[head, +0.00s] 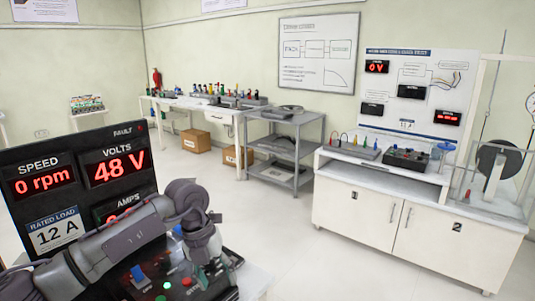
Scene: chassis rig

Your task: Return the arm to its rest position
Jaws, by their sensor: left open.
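My left arm reaches in from the lower left across the front of a black display panel (75,160). Its left gripper (212,262) points down over a dark control box (215,292) and is open; its fingertips are small and hard to make out. I cannot tell whether they touch the box. The box carries a blue switch (138,273), a lit green button (160,299) and a red button (187,282). The panel reads 0 rpm and 48 V; the amps reading is mostly hidden by my arm. My right gripper is out of view.
A grey shelf cart (285,143) and a white workbench (195,103) stand along the back wall. A white cabinet (400,225) with instruments on top stands at the right. The floor (275,225) between is clear.

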